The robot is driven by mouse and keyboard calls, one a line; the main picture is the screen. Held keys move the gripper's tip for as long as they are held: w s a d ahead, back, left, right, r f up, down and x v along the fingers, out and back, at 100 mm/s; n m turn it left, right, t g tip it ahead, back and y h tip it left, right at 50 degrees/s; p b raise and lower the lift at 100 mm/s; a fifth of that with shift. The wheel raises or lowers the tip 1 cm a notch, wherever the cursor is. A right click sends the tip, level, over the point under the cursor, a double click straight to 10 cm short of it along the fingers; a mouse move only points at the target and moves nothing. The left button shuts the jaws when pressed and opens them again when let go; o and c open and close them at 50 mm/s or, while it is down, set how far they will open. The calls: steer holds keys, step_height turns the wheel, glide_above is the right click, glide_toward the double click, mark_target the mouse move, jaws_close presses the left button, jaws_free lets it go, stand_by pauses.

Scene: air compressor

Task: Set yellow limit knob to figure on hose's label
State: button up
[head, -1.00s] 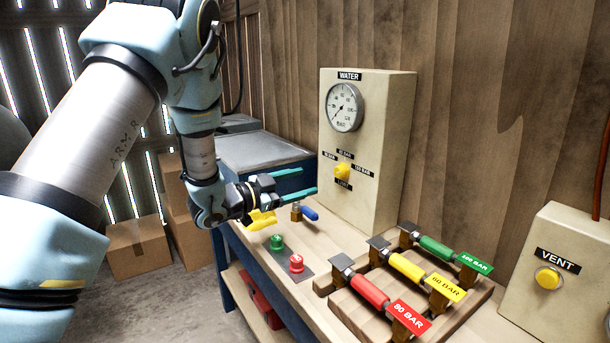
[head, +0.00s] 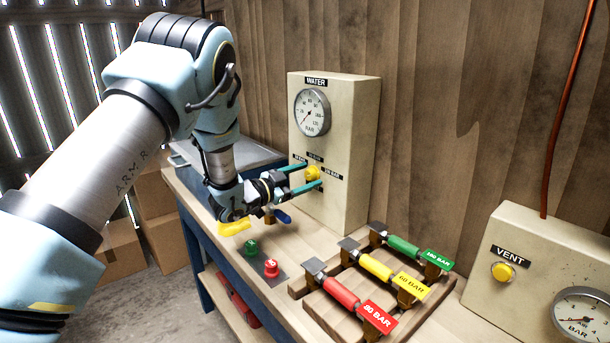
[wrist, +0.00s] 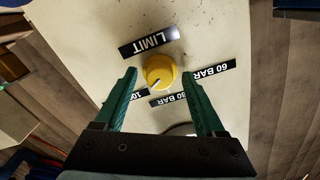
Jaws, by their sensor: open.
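The yellow limit knob (head: 313,173) is on the front of the cream WATER box (head: 350,150). My gripper (head: 309,176) is open, its two green fingers on either side of the knob. In the wrist view the knob (wrist: 159,70) shows between the fingertips with a gap on each side. Its white mark points lower left, toward the partly hidden "10…" label (wrist: 137,95).
A green button (head: 250,248) and red button (head: 271,268) stand on the bench below my gripper. A blue-handled valve (head: 282,216) is just under the gripper. The VENT box (head: 530,250) with a yellow button is at the right. A gauge (head: 312,112) is above the knob.

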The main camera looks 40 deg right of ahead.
jaws_close()
stand_by(0.5)
